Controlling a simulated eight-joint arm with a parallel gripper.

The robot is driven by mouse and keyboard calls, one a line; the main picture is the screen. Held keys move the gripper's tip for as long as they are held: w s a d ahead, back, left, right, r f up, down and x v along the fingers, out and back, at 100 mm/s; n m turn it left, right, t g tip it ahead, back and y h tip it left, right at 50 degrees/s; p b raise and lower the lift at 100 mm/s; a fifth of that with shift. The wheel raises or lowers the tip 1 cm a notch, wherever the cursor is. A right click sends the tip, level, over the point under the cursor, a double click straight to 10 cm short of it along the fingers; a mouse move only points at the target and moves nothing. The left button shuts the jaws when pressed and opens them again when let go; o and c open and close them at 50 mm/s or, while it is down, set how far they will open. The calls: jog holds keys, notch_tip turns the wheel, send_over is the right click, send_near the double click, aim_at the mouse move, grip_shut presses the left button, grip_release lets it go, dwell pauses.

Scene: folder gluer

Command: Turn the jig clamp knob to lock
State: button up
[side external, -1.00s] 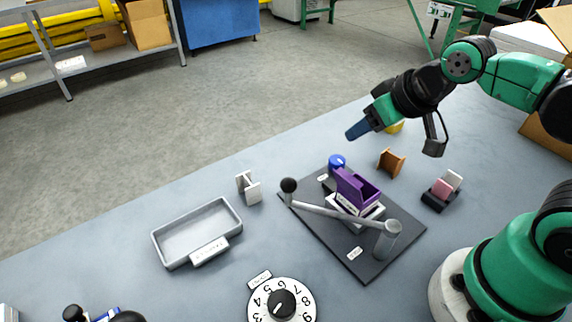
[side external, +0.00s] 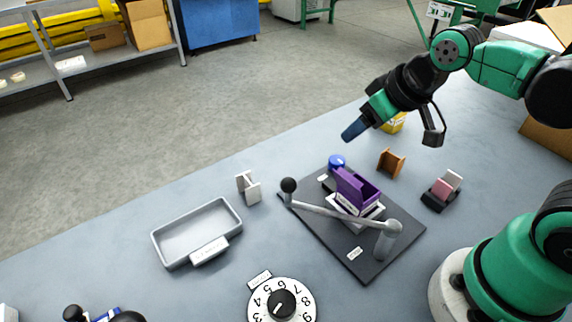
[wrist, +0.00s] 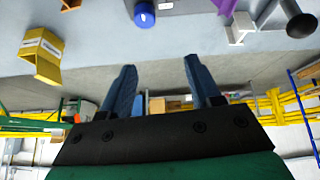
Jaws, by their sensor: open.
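The jig (side external: 364,262) is a dark plate on the table with a purple box piece (side external: 354,190) in its white holder and a grey lever arm with a black ball across it. A blue knob (side external: 337,161) sits at the jig's far edge; I take it for the clamp knob. It also shows at the top of the wrist view (wrist: 145,14). My gripper (side external: 352,132) has blue fingers and is above the table beyond the knob, apart from it. In the wrist view its two fingers (wrist: 160,76) are spread with nothing between them.
A grey tray (side external: 160,247) lies left of the jig, with a small grey bracket (side external: 248,187) near it. A brown bracket (side external: 391,162), a dark block with a pink piece (side external: 442,190) and a yellow container (side external: 395,122) stand right. A numbered dial (side external: 262,298) is in front.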

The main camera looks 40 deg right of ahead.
aim_at(337, 159)
jog(key=w+f+n+g, duration=0.1)
jog(key=n+g, duration=0.1)
jog(key=w+d+f+n+g, duration=0.1)
jog(key=w+f+n, duration=0.1)
jog(key=w+d+f+n+g, duration=0.1)
jog(key=w+n+g, duration=0.1)
jog(key=n, duration=0.1)
jog(key=shift+w+f+g, duration=0.2)
jog(key=shift+f+g, duration=0.1)
jog(key=shift+f, duration=0.1)
jog(key=shift+w+d+f+n+g, duration=0.15)
jog(key=shift+w+f+n+g, duration=0.1)
jog(key=shift+f+n+g, duration=0.25)
jog(key=shift+f, duration=2.95)
grip_shut()
